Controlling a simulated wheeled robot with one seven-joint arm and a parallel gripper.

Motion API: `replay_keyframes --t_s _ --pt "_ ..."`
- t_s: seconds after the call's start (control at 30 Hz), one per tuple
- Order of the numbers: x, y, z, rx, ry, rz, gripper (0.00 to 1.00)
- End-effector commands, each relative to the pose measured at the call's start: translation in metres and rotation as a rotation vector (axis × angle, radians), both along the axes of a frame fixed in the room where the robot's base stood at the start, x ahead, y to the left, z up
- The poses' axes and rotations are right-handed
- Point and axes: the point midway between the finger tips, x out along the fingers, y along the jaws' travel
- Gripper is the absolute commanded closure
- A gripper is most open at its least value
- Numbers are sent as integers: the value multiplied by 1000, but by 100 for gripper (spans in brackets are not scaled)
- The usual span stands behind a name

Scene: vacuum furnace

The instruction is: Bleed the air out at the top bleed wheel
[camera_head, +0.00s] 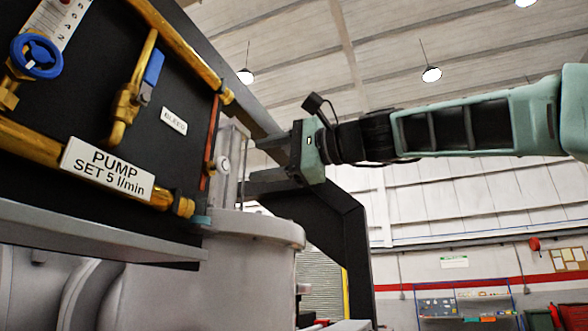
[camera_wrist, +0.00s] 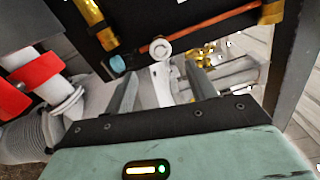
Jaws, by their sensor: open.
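A small white round wheel (camera_head: 222,165) sits beside a thin copper pipe at the right edge of the dark panel. I see no contact with the wheel.
A blue handwheel (camera_head: 36,56), a blue lever (camera_head: 153,68) and brass pipes (camera_head: 180,45) are on the panel, left of my gripper. A plate (camera_head: 107,169) reads "PUMP SET 5 l/min". A grey cylindrical housing (camera_head: 255,225) stands below my gripper. Red parts (camera_wrist: 38,72) show at left in the wrist view.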

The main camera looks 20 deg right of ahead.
Motion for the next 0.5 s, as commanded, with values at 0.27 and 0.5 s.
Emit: replay_keyframes --t_s 0.27,0.5 --pt "-28 -36 -1 0 -1 -1 44" --pt "-34 -44 0 1 1 0 44"
